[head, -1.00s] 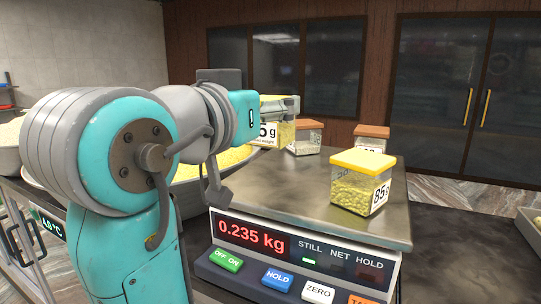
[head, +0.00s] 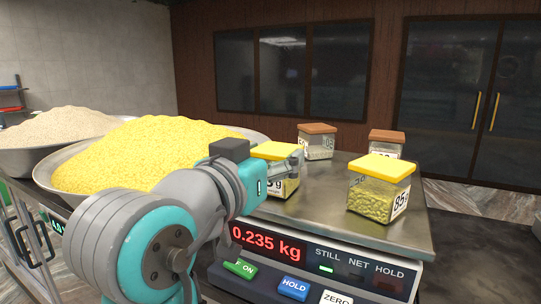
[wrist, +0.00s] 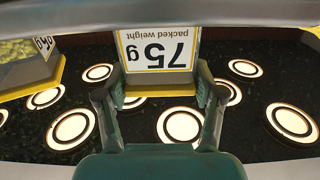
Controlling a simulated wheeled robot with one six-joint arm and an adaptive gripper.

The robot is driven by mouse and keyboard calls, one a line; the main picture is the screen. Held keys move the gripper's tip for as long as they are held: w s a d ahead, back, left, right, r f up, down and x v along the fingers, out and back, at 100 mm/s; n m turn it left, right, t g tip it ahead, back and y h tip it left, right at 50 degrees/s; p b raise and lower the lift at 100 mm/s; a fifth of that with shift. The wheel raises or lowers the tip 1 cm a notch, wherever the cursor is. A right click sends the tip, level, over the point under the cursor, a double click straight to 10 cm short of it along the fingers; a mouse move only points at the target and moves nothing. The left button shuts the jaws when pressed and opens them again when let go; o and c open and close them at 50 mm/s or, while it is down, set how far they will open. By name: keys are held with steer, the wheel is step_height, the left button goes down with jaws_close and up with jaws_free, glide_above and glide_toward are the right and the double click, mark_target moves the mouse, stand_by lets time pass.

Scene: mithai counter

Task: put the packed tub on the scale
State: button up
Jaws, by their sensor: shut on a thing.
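My gripper (head: 288,160) is shut on a clear tub with a yellow lid (head: 274,151), over the left part of the scale's steel plate (head: 320,214). In the wrist view the held tub's label (wrist: 155,50) reads "75 g packed weight", upside down, between the fingers of my gripper (wrist: 160,96). I cannot tell whether the tub touches the plate. The scale's red display (head: 267,243) reads 0.235 kg. Another yellow-lidded tub (head: 379,196), marked 85 g, stands upright on the plate to the right.
Two brown-lidded tubs stand at the back, one left (head: 316,145) and one right (head: 386,147). A wide bowl (head: 48,172) heaped with yellow food is at left, with a paler heap (head: 55,127) behind. In the wrist view, bright rings show on a dark surface (wrist: 260,100).

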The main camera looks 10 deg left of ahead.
steer(key=o, duration=1.2)
steer(key=shift+f, duration=0.1)
steer(key=shift+c, duration=0.2)
steer(key=shift+r, duration=0.2)
steer(key=v, duration=1.2)
